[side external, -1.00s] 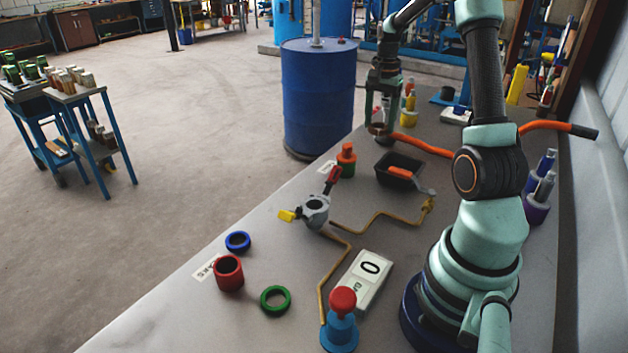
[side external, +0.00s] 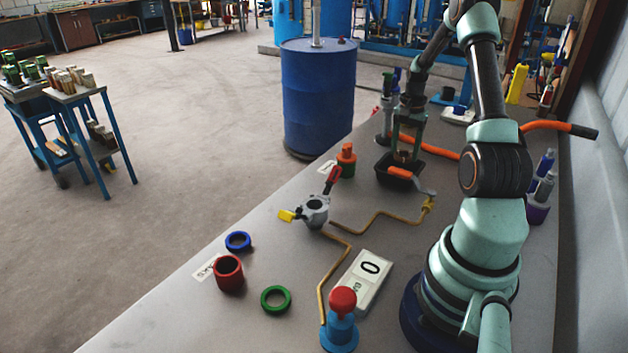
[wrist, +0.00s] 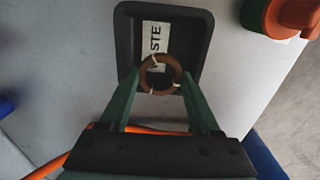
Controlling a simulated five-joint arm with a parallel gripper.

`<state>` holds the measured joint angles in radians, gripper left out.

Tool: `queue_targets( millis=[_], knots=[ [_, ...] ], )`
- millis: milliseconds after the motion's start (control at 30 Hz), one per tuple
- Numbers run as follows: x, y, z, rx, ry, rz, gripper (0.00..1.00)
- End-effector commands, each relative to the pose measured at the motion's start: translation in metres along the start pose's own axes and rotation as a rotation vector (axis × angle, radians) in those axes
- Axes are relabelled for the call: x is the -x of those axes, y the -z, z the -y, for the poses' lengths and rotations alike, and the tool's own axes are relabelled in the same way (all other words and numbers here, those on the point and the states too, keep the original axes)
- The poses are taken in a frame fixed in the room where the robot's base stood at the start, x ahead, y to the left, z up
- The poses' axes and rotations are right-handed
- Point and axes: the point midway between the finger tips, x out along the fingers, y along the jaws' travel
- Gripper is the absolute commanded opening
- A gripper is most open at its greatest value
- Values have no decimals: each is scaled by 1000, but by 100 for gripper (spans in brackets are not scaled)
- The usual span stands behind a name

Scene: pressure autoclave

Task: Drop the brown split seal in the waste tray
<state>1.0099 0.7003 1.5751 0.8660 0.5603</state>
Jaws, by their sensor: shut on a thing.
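The brown split seal (wrist: 158,88) is a small ring with pale breaks in its band. My gripper (wrist: 160,76) is shut on it, with a green finger at each side of the ring. In the wrist view the seal appears over the inside of the black waste tray (wrist: 126,28), partly covering the tray's white WASTE label (wrist: 154,42). In the side view my gripper (side external: 403,154) points down above the tray (side external: 383,178), with the seal (side external: 402,157) between its fingers. The exact height above the tray floor is hard to tell.
A red-and-green bottle-like part (side external: 346,160) stands left of the tray. A grey fitting (side external: 315,209) and brass pipe (side external: 375,220) are nearer the camera.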

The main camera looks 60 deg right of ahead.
Motion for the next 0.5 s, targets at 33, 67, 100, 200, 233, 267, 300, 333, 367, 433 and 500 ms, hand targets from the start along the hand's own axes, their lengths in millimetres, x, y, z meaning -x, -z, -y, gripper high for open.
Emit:
queue_targets(
  millis=[33, 67, 100, 200, 233, 267, 300, 333, 367, 433, 500],
  knots=[
    [-3, 0, 0, 0, -1, 1, 12],
    [-5, 0, 0, 0, -1, 1, 12],
    [-6, 0, 0, 0, -1, 1, 12],
    [-8, 0, 0, 0, 0, 0, 12],
    [-8, 0, 0, 0, 0, 0, 12],
    [-8, 0, 0, 0, 0, 0, 12],
    [-8, 0, 0, 0, 0, 0, 12],
    [-8, 0, 0, 0, 0, 0, 12],
    [-8, 0, 0, 0, 0, 0, 12],
    [-8, 0, 0, 0, 0, 0, 68],
    [-8, 0, 0, 0, 0, 0, 94]
  ],
)
